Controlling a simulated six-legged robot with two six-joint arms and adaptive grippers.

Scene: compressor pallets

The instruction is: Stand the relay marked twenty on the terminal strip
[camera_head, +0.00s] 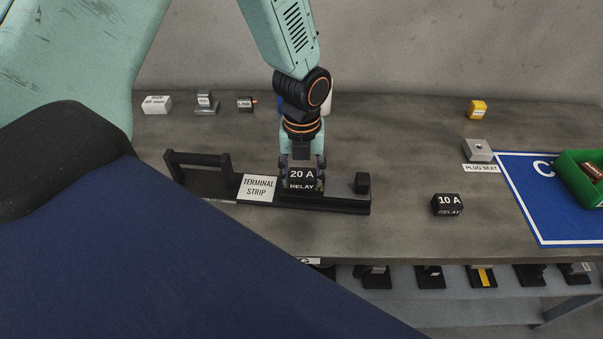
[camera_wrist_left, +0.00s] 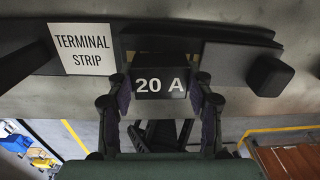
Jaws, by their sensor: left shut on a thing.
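The relay marked 20 A (camera_head: 302,177) is a black block with white lettering. It is upright at the terminal strip (camera_head: 346,204), between the white label plate and a small black block at the strip's right end. My left gripper (camera_head: 302,184) is shut on the relay from above, one finger on each side. In the left wrist view the relay (camera_wrist_left: 161,82) sits between the fingers (camera_wrist_left: 161,98), in line with the strip (camera_wrist_left: 228,55). I cannot tell whether its underside touches the strip. My right gripper is not in view.
A black 10 A relay (camera_head: 447,204) lies on the workbench (camera_head: 410,150) to the right. Beyond are a grey plug seat (camera_head: 478,150), a blue mat (camera_head: 545,220) and a green bin (camera_head: 570,180). A black handle (camera_head: 197,160) rises at the strip's left. Small parts line the back edge.

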